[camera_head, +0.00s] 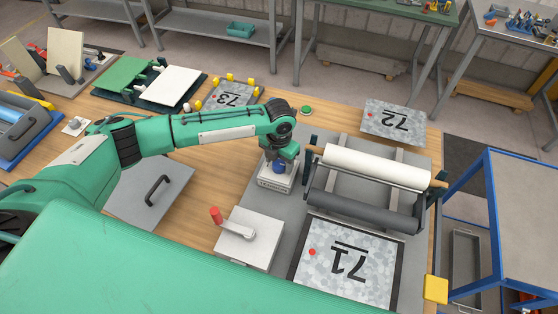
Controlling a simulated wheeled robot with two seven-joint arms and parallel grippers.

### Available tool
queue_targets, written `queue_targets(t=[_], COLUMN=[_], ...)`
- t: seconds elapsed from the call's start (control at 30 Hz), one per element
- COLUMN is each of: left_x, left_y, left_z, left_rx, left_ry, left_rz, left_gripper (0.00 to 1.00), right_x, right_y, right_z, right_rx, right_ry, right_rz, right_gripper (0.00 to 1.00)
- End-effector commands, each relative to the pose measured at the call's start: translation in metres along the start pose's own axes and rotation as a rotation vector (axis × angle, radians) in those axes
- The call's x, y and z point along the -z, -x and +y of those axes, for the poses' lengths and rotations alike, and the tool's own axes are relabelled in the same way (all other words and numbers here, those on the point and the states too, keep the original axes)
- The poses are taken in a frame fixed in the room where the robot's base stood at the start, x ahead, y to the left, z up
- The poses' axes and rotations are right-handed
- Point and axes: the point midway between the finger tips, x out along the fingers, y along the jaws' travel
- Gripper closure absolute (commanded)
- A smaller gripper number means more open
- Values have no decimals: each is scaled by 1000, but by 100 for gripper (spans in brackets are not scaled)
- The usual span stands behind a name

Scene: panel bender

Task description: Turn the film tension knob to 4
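My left arm reaches in from the left, and its gripper (281,160) points down over a small white box (276,186) with a label on its front. The knob's scale and pointer are not readable. Beside the box, a white film roll (375,166) lies on a stand above a dark grey roller (362,211). My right gripper is not in view.
A crank with a red handle (216,216) stands on a grey block (250,240) in front of the box. A green button (306,110) sits behind the gripper.

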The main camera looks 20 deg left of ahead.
Motion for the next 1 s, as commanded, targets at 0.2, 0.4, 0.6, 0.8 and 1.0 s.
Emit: queue_targets(t=[0.2, 0.4, 0.6, 0.8, 1.0], left_x=[0, 0, -1, 0, 0], left_y=[2, 29, 76, 115, 135], left_z=[0, 1, 0, 0, 0], left_rx=[0, 0, -1, 0, -1], left_ry=[1, -1, -1, -1, 0], left_rz=[1, -4, -4, -3, 0], left_gripper=[41, 41, 41, 41, 41], right_x=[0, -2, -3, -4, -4], right_y=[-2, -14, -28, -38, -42], right_z=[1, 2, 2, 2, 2], right_rx=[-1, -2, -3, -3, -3], right_ry=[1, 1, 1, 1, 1], right_rz=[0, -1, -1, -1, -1], right_gripper=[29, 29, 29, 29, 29])
